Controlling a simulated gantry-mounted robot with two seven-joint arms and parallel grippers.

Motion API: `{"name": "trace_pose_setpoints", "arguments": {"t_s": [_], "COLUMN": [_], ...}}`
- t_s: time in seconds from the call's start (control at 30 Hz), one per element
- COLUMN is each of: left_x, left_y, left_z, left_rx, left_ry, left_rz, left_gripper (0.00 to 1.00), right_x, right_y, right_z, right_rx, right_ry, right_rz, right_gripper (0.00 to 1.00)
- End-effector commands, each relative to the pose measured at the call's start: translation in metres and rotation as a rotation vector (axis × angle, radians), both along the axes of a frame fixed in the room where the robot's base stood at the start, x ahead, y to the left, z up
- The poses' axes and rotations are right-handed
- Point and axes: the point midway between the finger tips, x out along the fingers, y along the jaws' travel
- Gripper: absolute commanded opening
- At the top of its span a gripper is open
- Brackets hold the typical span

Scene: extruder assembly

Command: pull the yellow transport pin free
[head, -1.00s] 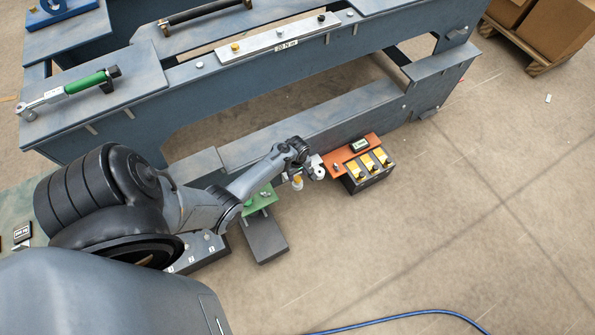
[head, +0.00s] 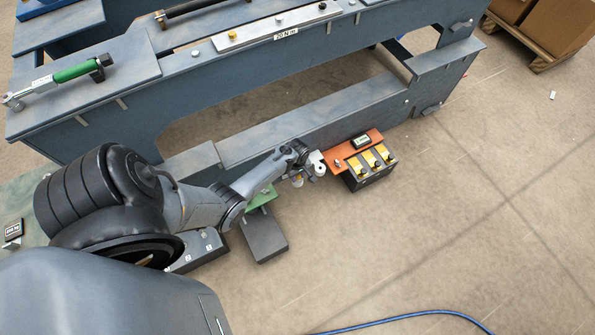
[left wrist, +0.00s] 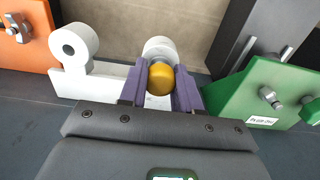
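The yellow transport pin shows its round yellow knob (left wrist: 160,79) in the left wrist view, with a white round piece just beyond it. My left gripper (left wrist: 161,72) has its two purple fingers on either side of the knob, with no clear gap, and looks shut on it. The pin sits at a white bracket (left wrist: 85,82) with a white roller (left wrist: 74,42) at its left end. In the head view my left gripper (head: 297,176) is at the low beam's front, and the pin is barely visible there. My right gripper is not in view.
An orange plate (head: 341,152) with a black box of yellow-topped parts (head: 371,174) stands just right of the gripper. A green bracket (left wrist: 262,100) is close on the right in the wrist view. The blue-grey frame (head: 300,115) runs behind. Open floor lies front right.

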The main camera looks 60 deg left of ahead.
Motion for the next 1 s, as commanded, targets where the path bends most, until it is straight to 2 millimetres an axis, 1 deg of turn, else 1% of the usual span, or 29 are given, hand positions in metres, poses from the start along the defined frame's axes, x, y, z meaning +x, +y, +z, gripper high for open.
{"name": "trace_pose_setpoints", "arguments": {"t_s": [0.03, 0.17, 1.0], "left_x": [0.0002, 0.0001, 0.0003], "left_y": [0.0000, -0.0001, -0.0001], "left_z": [0.0000, 0.0000, 0.0047], "left_rx": [0.000, 0.000, 0.000], "left_ry": [-0.001, -0.001, -0.001], "left_rz": [0.000, 0.000, 0.000], "left_gripper": [0.20, 0.00, 0.00], "right_x": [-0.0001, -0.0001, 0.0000], "right_y": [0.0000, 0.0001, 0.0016], "right_z": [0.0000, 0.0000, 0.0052], "right_rx": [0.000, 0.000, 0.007], "right_ry": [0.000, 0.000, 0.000], "right_rz": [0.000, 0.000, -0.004], "right_gripper": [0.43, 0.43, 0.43]}}
